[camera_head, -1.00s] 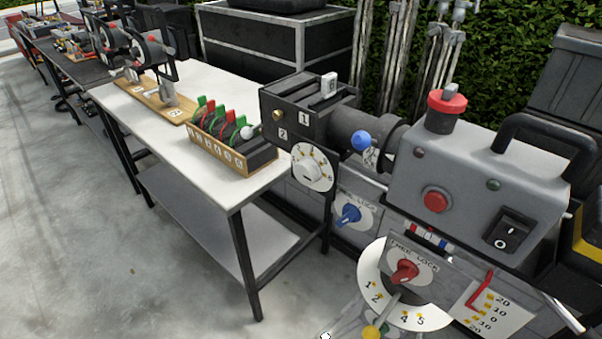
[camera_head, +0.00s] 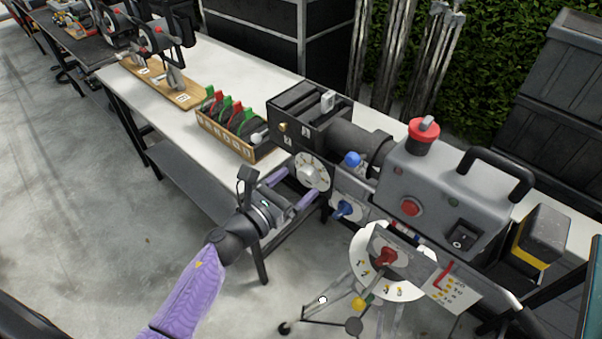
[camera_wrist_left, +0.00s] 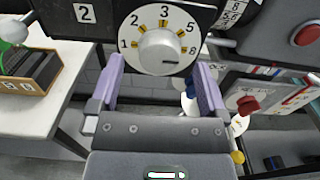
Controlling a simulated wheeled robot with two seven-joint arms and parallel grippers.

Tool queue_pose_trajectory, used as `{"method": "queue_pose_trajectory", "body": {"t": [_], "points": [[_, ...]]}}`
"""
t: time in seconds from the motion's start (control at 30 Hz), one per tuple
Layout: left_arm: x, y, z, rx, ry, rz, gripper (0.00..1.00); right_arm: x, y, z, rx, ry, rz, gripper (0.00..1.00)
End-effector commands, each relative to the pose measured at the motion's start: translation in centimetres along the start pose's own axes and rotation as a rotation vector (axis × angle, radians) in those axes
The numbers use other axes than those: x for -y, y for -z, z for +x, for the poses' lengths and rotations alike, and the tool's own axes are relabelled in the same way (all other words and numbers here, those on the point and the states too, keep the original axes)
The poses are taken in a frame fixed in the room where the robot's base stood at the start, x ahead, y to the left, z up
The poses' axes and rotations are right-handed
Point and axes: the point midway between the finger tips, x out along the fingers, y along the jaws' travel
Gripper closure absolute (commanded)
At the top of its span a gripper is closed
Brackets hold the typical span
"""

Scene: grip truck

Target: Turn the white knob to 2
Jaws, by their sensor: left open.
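The white knob (camera_head: 311,174) sits on a white round dial below the black box at the table's right end. In the left wrist view the knob (camera_wrist_left: 158,50) is centred on its dial, with numbers 1, 2, 3, 5 and 8 around it; its dark mark points right, a little below the 8. My left gripper (camera_head: 292,187) is open, its purple fingers reaching toward the dial. In the left wrist view the fingers of my left gripper (camera_wrist_left: 158,82) stand to the left and right, just below the knob, with nothing between them. My right gripper is out of view.
A blue knob (camera_head: 344,209) is right of the dial. A grey box with a red button (camera_head: 411,207) and a larger dial with a red knob (camera_head: 386,256) stand further right. The white table (camera_head: 160,117) holds a wooden rack of coloured clips (camera_head: 228,128).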

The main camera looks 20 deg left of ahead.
Motion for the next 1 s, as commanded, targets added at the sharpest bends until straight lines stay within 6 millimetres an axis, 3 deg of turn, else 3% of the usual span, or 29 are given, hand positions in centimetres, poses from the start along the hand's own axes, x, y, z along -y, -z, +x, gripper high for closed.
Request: {"method": "queue_pose_trajectory", "body": {"t": [0.2,0.47,0.9,1.0], "points": [[0.0,0.1,2.2,-0.001,-0.001,-0.001,0.03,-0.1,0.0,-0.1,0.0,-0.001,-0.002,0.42],[0.0,0.1,2.3,-0.001,-0.001,-0.002,0.05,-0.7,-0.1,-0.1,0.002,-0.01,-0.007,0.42],[0.0,0.1,2.2,-0.001,-0.001,-0.003,0.97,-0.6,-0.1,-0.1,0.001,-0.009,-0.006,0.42],[0.0,0.1,2.2,-0.001,-0.001,-0.006,0.97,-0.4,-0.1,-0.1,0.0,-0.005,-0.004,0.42]]}}
